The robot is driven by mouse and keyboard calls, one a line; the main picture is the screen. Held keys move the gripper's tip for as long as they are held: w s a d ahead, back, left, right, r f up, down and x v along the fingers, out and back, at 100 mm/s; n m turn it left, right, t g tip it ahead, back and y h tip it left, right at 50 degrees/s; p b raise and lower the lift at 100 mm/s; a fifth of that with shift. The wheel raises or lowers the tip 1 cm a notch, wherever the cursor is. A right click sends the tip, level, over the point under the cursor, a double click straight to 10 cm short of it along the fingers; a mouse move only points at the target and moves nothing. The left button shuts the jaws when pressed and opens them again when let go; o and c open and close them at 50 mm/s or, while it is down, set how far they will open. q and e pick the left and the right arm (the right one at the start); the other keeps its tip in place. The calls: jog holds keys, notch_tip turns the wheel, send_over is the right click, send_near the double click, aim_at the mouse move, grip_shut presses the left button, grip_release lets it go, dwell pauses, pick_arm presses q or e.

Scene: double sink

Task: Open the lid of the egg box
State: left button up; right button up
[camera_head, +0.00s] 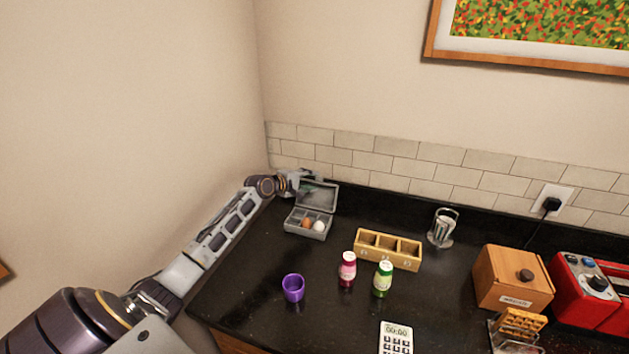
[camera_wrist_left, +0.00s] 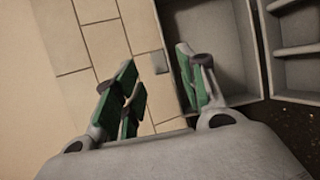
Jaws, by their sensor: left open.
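The grey egg box (camera_head: 294,228) sits at the back left of the black counter, with its lid (camera_head: 319,197) standing up at the rear. A brown egg (camera_head: 306,223) and a white egg (camera_head: 319,226) show inside. My left gripper (camera_head: 308,177) is at the top of the raised lid. In the left wrist view my left gripper (camera_wrist_left: 156,60) is open, with green pads. One finger overlaps the inside of the lid (camera_wrist_left: 232,45) and the other is beyond its outer edge, over the tiles. Contact cannot be told. My right gripper is not in view.
A tiled backsplash (camera_head: 400,175) is close behind the lid. Counter in front of the box is mostly clear.

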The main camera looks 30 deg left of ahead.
aim_at(318, 179)
pick_arm(q)
jog(key=shift+x, duration=1.55)
jog(key=shift+c, duration=0.2)
grip_shut()
